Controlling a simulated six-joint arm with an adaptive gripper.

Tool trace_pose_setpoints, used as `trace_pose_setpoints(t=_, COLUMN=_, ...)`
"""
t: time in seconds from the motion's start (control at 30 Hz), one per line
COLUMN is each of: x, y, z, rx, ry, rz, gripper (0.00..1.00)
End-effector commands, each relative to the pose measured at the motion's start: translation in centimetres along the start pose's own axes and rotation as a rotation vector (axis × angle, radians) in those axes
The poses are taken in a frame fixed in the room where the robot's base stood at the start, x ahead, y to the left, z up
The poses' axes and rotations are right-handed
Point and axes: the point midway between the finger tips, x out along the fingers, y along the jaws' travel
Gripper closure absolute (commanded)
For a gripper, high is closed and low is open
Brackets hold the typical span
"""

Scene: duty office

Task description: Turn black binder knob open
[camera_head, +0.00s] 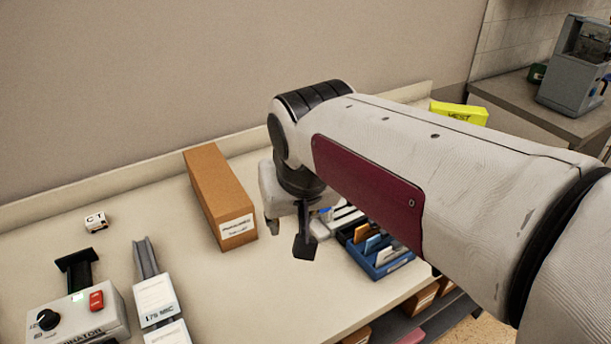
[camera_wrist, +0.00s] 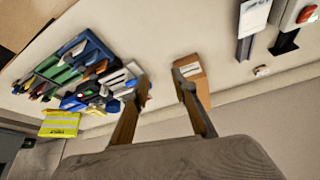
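A black knob (camera_head: 47,319) sits on the top of a light grey machine (camera_head: 90,322) at the lower left of the head view. The machine's label is partly cut off and ends in "INATOR". A red switch (camera_head: 96,300) is beside the knob, with a small green light nearby. My gripper (camera_head: 287,240) is above the counter, well to the right of the machine, past the brown box. In the wrist view my gripper (camera_wrist: 161,78) has its two fingers apart with nothing held. A red button (camera_wrist: 307,15) shows at that view's top right; the knob is not visible there.
A long brown box (camera_head: 215,188) stands between my gripper and the machine. A grey device with a labelled front (camera_head: 154,293) is beside the machine. A small white block (camera_head: 95,222) lies behind. A blue organizer (camera_head: 372,258) is right of my gripper. Counter between is partly free.

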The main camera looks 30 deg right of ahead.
Motion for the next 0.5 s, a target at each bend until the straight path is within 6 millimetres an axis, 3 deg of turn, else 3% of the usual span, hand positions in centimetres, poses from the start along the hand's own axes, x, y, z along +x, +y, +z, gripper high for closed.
trace_pose_setpoints(t=0.5, x=5.2, y=2.7, z=-9.0, rx=0.170, ry=-0.027, rz=0.080, gripper=0.73)
